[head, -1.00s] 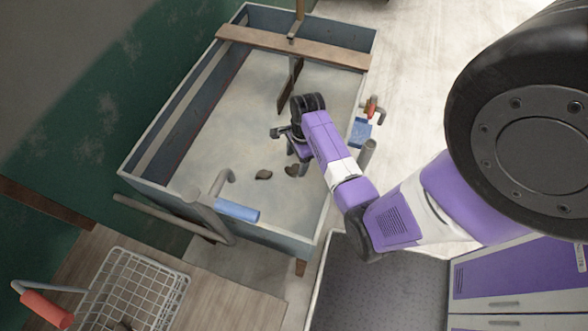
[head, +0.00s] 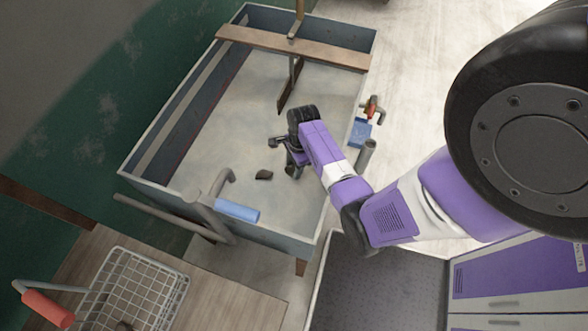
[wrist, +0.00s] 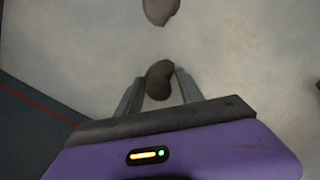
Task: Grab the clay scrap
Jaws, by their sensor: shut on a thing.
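My gripper (head: 292,169) is down inside the grey-blue trough, near its right wall in the head view. In the wrist view its two grey fingers (wrist: 159,84) are shut on a dark brown, lumpy clay scrap (wrist: 158,76), one finger on each side. In the head view the gripper mostly hides this scrap. I cannot tell whether it still touches the trough floor. A second dark scrap (head: 264,174) lies on the floor just left of the gripper; a scrap also shows at the top edge of the wrist view (wrist: 160,10).
The trough (head: 150,180) has raised walls, a wooden plank (head: 290,48) across its far end and an upright paddle below that. A pipe with a blue sleeve (head: 237,211) crosses the near wall. A wire basket (head: 135,285) stands at the lower left.

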